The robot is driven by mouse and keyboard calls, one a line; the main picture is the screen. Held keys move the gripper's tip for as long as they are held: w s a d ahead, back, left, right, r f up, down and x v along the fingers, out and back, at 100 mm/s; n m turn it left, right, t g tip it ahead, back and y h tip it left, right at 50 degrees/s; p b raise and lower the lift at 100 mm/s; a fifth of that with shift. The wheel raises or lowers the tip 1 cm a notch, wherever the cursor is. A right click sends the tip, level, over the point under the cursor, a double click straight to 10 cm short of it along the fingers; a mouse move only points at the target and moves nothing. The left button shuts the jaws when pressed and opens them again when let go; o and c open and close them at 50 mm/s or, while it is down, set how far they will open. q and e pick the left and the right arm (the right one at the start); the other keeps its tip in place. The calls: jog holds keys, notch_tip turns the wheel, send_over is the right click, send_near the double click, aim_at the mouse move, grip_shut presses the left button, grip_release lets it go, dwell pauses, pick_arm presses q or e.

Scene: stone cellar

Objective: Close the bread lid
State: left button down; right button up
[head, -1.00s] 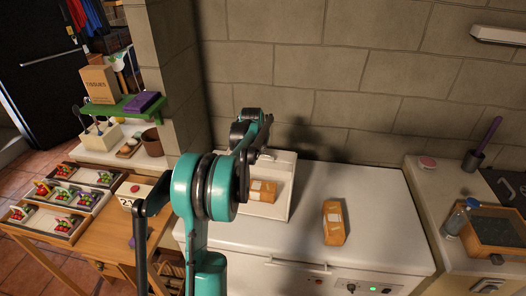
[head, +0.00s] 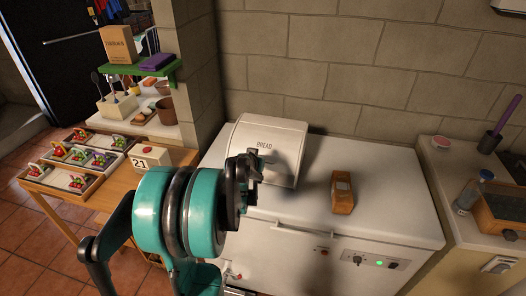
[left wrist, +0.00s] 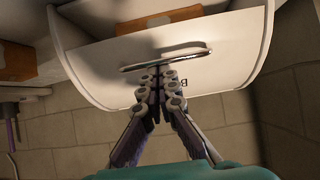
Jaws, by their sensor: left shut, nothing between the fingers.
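The white bread bin (head: 282,135) stands on the white chest freezer, its curved lid marked BREAD (head: 264,146) swung down over most of the front. In the left wrist view the lid (left wrist: 215,75) appears upside down with its metal handle (left wrist: 165,60). Beyond the lid's edge a gap shows part of a wrapped loaf (left wrist: 158,19) inside. My left gripper (head: 256,160) is shut and empty in front of the lid. Its fingertips (left wrist: 160,72) are at the handle; I cannot tell whether they touch it. My right gripper is out of view.
Another wrapped loaf (head: 342,192) lies on the freezer (head: 310,222), right of the bin. A bottle (head: 470,193) and a framed tray (head: 502,213) are on the right counter. A wooden table (head: 118,188) with crates stands left. A stone wall is behind.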

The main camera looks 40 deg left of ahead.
pick_arm(q)
jog(key=s+f+b, duration=0.1)
jog(key=f, duration=0.1)
jog(key=s+d+f+b, duration=0.1)
jog(key=f+b, duration=0.1)
jog(key=f, duration=0.1)
jog(key=s+f+b, duration=0.1)
jog(key=f+b, duration=0.1)
jog(key=shift+s+d+f, duration=0.1)
jog(key=shift+d+f, duration=0.1)
jog(key=shift+d, duration=0.1)
jog(key=shift+s+d+f+b, duration=0.2)
jog(key=shift+s+f+b, duration=0.25)
jog(key=shift+f, duration=0.15)
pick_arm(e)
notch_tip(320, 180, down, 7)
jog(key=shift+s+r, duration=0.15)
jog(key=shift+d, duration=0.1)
pick_arm(q)
jog(key=shift+w, duration=0.1)
